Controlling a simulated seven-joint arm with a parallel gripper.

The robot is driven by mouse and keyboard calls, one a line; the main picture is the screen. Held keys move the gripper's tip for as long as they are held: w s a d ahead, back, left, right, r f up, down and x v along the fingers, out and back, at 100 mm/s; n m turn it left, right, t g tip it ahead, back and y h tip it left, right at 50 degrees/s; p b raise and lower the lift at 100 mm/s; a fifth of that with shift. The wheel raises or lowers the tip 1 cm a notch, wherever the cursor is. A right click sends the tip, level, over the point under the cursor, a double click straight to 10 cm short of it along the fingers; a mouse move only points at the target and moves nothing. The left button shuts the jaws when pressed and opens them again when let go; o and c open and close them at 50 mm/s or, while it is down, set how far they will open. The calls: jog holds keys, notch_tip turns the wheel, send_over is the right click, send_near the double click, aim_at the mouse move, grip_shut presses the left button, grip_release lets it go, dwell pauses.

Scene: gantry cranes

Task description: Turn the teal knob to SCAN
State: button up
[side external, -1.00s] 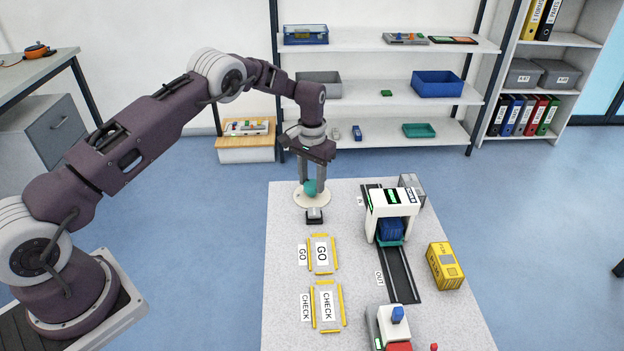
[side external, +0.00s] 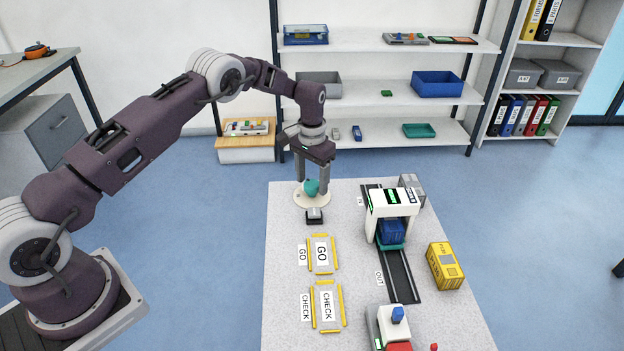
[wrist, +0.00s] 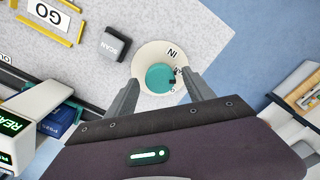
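The teal knob (wrist: 160,77) sits on a round cream dial (wrist: 147,55) near the table's far left corner. It also shows in the side external view (side external: 311,187). One dial label reads IN; another, beside the right finger in the wrist view, is partly hidden and I cannot read it fully. A dark mark on the knob is on the side toward that label. My gripper (side external: 312,190) points down with its fingers on either side of the knob. The fingers are apart, with a gap to the knob on both sides in the wrist view (wrist: 160,80).
GO (side external: 321,254) and CHECK (side external: 327,306) pads and a yellow box (side external: 445,266) lie nearer.

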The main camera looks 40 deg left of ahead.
aim_at(312, 183)
notch_tip(312, 183, up, 7)
jog(key=shift+r, duration=0.1)
dwell(0.4)
